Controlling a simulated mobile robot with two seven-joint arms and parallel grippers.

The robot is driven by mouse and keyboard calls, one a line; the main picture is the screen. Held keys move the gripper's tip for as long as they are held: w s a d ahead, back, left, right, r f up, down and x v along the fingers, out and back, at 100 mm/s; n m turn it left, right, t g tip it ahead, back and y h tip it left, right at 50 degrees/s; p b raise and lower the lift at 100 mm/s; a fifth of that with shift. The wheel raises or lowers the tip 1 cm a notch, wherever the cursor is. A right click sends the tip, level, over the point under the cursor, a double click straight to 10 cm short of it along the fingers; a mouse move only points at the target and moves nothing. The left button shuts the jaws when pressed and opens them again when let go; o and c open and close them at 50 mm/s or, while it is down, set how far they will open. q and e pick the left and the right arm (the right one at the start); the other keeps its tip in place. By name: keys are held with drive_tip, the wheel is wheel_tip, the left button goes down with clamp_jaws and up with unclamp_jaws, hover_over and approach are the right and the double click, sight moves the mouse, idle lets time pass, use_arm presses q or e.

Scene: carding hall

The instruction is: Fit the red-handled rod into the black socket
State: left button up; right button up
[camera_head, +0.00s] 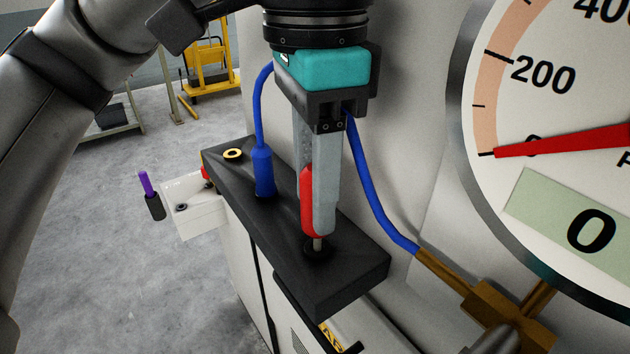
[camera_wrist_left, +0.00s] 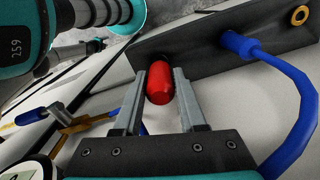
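The red-handled rod (camera_head: 307,203) stands upright between the fingers of my left gripper (camera_head: 319,215). In the left wrist view the red handle (camera_wrist_left: 160,86) lies between both fingertips (camera_wrist_left: 163,100), which appear to press on its sides. A short length of bare metal shows below the handle and ends at the black socket (camera_head: 318,256) near the front end of the dark block. Whether the tip is inside the opening or just above it, I cannot tell. My right gripper is not in view.
The dark block (camera_head: 345,268) also carries a blue plug (camera_head: 263,173) with a blue hose and a yellow ring (camera_head: 233,154). The hose passes behind my gripper to a brass fitting (camera_head: 495,305). A large gauge (camera_head: 550,130) stands right. A white box (camera_head: 198,215) sits left.

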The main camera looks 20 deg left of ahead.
use_arm(q)
drive_tip(key=o, duration=0.4)
drive_tip(key=shift+o, duration=0.2)
wheel_tip(320, 180, up, 15)
drive_tip(key=p, duration=0.5)
drive_tip(key=shift+r, duration=0.2)
